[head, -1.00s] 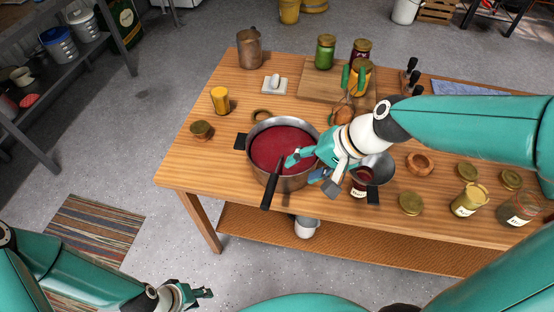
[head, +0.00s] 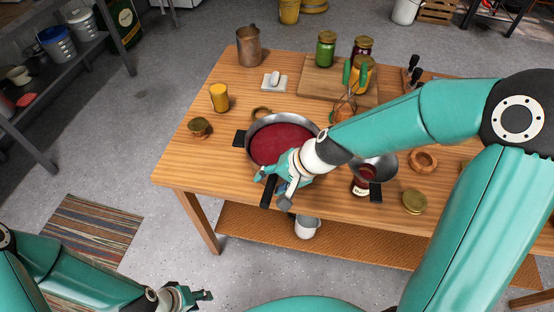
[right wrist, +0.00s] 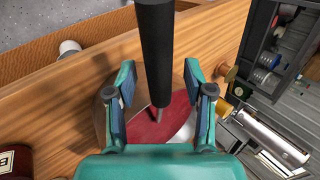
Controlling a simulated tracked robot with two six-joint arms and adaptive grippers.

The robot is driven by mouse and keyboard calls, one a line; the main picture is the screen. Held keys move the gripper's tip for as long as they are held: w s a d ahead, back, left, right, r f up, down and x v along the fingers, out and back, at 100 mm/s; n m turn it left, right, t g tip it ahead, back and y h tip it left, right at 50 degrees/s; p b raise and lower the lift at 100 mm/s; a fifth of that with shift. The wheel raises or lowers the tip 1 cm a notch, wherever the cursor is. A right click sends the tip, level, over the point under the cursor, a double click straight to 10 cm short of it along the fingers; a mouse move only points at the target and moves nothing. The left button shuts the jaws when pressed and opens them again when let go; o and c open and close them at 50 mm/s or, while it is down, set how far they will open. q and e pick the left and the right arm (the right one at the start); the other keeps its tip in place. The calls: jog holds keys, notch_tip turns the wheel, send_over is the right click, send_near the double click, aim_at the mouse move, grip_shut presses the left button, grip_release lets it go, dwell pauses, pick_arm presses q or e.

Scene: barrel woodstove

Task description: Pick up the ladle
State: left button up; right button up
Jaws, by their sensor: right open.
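The ladle (head: 266,194) has a black handle that sticks out over the front rim of the steel pot (head: 297,123). The pot holds red liquid, and the ladle's bowl is hidden. My right gripper (head: 273,183) is open at the handle, just above the pot's front edge. In the right wrist view the ladle handle (right wrist: 156,55) runs between the spread fingers of my right gripper (right wrist: 160,82), with gaps on both sides. My left gripper (head: 203,295) is low at the front left, off the table, far from the ladle; its jaws are too small to judge.
A filled jar (head: 363,181) and a steel funnel-like vessel (head: 385,166) stand right of the pot on the wooden table (head: 182,164). The table's left front corner is clear.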

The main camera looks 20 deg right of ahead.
jog(key=shift+c, duration=0.2)
grip_shut()
dwell(0.4)
